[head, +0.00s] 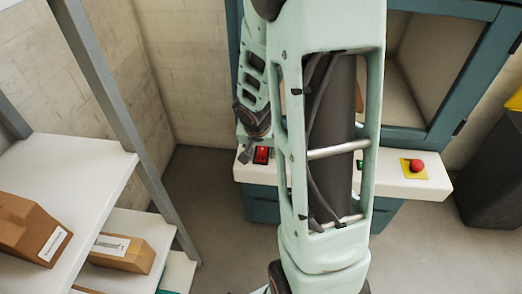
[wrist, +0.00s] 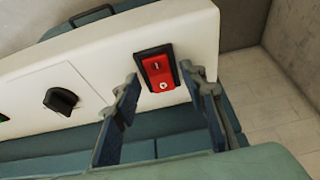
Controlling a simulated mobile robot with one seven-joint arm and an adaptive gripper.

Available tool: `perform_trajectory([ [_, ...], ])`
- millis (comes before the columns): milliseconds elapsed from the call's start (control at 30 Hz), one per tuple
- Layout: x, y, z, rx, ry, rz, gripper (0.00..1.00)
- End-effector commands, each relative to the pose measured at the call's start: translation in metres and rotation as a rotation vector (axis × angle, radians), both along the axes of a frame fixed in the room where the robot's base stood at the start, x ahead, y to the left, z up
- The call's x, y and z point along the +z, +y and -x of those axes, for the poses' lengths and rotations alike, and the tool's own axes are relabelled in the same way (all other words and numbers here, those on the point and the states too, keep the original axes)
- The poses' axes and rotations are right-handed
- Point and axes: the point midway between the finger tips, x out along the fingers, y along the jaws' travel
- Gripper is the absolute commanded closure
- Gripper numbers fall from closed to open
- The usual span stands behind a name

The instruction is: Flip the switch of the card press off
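The card press is a teal machine (head: 470,62) with a white front panel (head: 390,183). Its red rocker switch (head: 261,155) sits in a black frame near the panel's left end. In the wrist view the switch (wrist: 158,73) has a white mark on its upper half and another on its lower half. I cannot tell which half is pressed in. My gripper (wrist: 160,76) is open and empty, with one finger on each side of the switch in the picture. Contact with the panel cannot be told. In the head view my arm hides part of the panel.
A black rotary knob (wrist: 61,100) is on the panel left of the switch. A red mushroom button (head: 417,166) on a yellow plate is at the panel's right end. A white shelf (head: 60,170) with cardboard boxes stands left. A dark bin (head: 492,175) stands right.

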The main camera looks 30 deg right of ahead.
Motion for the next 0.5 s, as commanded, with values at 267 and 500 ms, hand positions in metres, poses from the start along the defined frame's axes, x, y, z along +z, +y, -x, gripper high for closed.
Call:
perform_trajectory([
  [267,0.0002,0.0002,0.0001,0.000,0.000,0.000,0.91],
  [500,0.0018,0.0000,0.0000,0.000,0.004,-0.001,1.00],
])
